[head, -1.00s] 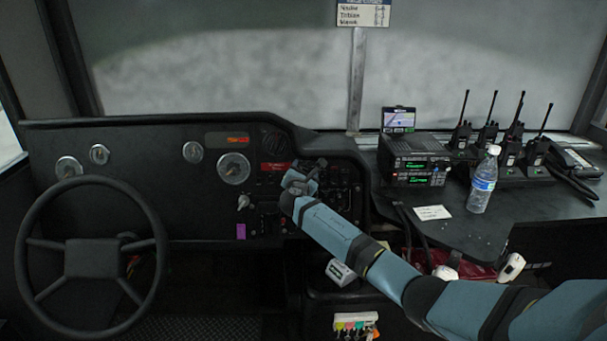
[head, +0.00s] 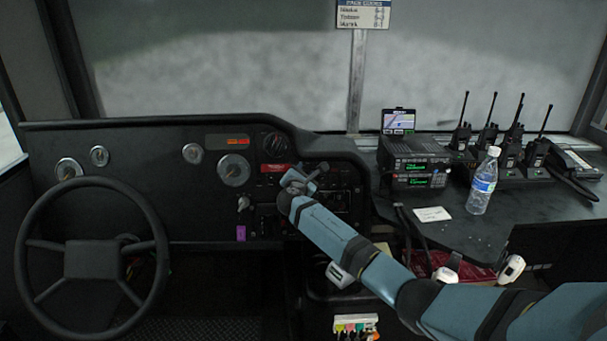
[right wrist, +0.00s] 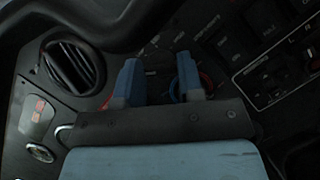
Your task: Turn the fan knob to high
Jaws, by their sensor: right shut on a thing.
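My right gripper (head: 305,176) reaches the dark dashboard control panel (head: 345,200), to the right of the large round gauge. In the right wrist view its two blue fingers (right wrist: 159,82) stand a little apart against the panel and are shut on a small dark thing, which I take to be the fan knob. The knob is hardly distinguishable between the fingers, and its pointer setting cannot be read. My left gripper is not in view.
A round air vent (right wrist: 73,67) and a red label (head: 275,168) are close to the gripper. The steering wheel (head: 155,250) is at left. A water bottle (head: 482,182), a radio unit (head: 412,160) and several handheld radios stand on the right counter.

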